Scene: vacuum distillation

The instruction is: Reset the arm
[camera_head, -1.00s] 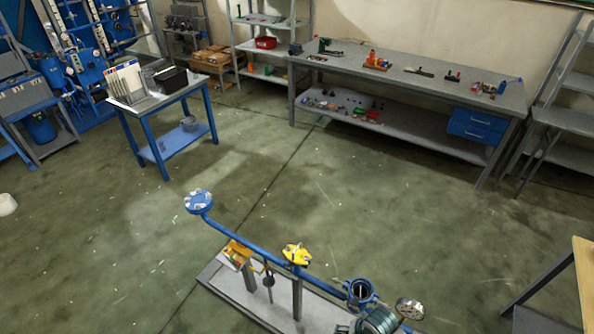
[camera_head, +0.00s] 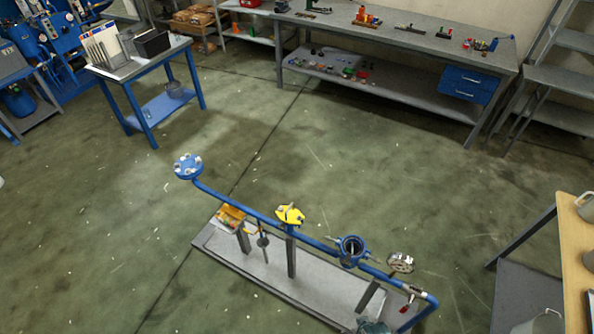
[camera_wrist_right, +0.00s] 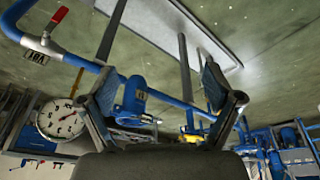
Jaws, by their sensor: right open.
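My right gripper (camera_wrist_right: 160,82) shows in the right wrist view with its two dark fingers spread apart and nothing between them. Behind it is the blue pipe (camera_wrist_right: 80,62), seen tilted, with a red-handled valve tagged V01 (camera_wrist_right: 37,57) and a round white-faced gauge (camera_wrist_right: 62,122) at left. In the head view the blue pipe (camera_head: 330,245) runs on posts above a grey base plate (camera_head: 262,283). A grey object (camera_head: 373,327) is cut off at the bottom edge; I cannot tell what it is. My left gripper is not in view.
A yellow valve cap (camera_head: 290,214), a blue flange (camera_head: 188,166) and an open blue fitting (camera_head: 350,250) sit along the pipe. A wooden-topped table (camera_head: 575,255) stands at right. A blue table (camera_head: 165,105) and a long workbench (camera_head: 400,95) stand behind. The floor between is clear.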

